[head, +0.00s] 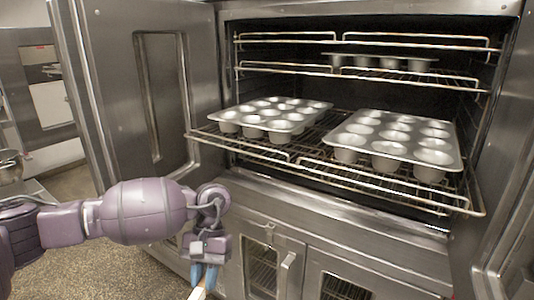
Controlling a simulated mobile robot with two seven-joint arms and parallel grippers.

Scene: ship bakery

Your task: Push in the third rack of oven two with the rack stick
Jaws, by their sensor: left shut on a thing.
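A wire rack (285,158), the third level from the top among those I see, sticks out of the open oven (370,8) past its front edge. Two muffin tins stand on it, a left one (252,113) and a right one (390,157). My left gripper (205,279), with blue fingers, is low in front of the oven, below the rack and apart from it. It is shut on the rack stick (198,293); only a short pale piece shows, and the rest is cut off by the bottom edge. My right gripper is out of view.
Two higher racks stay inside the oven; one muffin tin (385,62) sits far back there. The left door (140,90) stands open, and a door edge (510,230) shows at right. A lower oven with windowed doors (262,262) is shut. Speckled floor (110,272) is clear at left.

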